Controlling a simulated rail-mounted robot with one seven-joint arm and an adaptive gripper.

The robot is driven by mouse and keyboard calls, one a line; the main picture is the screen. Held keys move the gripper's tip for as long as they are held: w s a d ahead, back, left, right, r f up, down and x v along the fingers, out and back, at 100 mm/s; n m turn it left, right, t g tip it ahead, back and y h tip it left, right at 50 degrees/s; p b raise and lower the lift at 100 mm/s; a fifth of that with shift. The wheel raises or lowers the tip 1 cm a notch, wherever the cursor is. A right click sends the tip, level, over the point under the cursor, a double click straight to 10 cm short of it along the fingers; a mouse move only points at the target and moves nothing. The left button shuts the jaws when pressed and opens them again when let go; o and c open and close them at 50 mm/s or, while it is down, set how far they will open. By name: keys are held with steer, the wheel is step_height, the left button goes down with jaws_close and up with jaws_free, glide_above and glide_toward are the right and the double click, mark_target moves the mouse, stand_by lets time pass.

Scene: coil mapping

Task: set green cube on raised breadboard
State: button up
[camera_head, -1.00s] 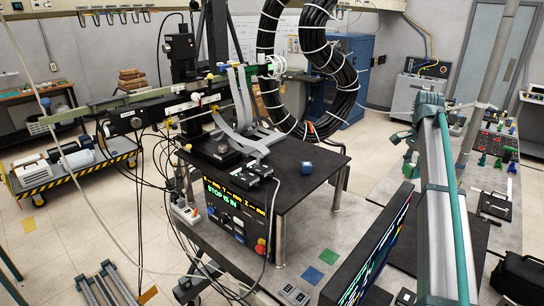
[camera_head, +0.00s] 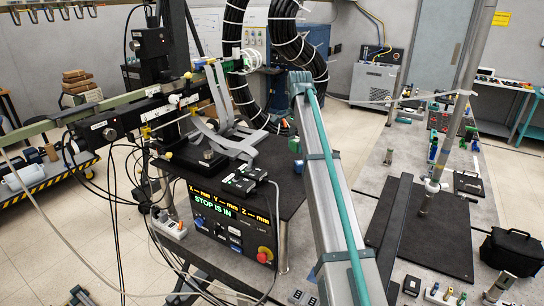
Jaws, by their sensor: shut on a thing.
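The raised breadboard (camera_head: 287,194) is a black plate on metal legs, left of centre. A green cube (camera_head: 294,145) shows in part at the left edge of my arm (camera_head: 325,165), over the breadboard's right side. My gripper is mostly behind my own arm, and its fingers are not clear. It appears shut on the green cube. I cannot tell the gap between the green cube and the board.
A grey arched fixture (camera_head: 225,138) and small black boxes (camera_head: 243,180) occupy the breadboard's left part. A control panel (camera_head: 232,222) with a red button is below its front. Thick black cables (camera_head: 240,60) hang behind. Another black breadboard (camera_head: 440,240) lies lower on the right.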

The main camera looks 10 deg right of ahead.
steer(key=shift+w+a, duration=0.25)
steer(key=b, duration=0.2)
glide_toward(276, 164)
steer(key=s+d+r, duration=0.2)
steer(key=s, duration=0.1)
steer(key=f, duration=0.1)
steer(key=w+a+f, duration=0.1)
steer(key=w+f+b, duration=0.1)
steer(key=f, duration=0.1)
steer(key=shift+a, duration=0.15)
steer(key=shift+w+a+f+b, duration=0.15)
steer(key=shift+w+f+b, duration=0.25)
steer(key=shift+f, duration=0.15)
steer(key=shift+w+a+f+b, duration=0.15)
steer(key=shift+w+f+b, duration=0.15)
steer(key=shift+w+f, duration=0.15)
steer(key=shift+s+f+b, duration=0.15)
steer(key=shift+f+b, duration=0.3)
steer(key=shift+f, duration=0.95)
steer(key=shift+f, duration=0.1)
steer(key=o, duration=1.2)
steer(key=shift+c, duration=0.2)
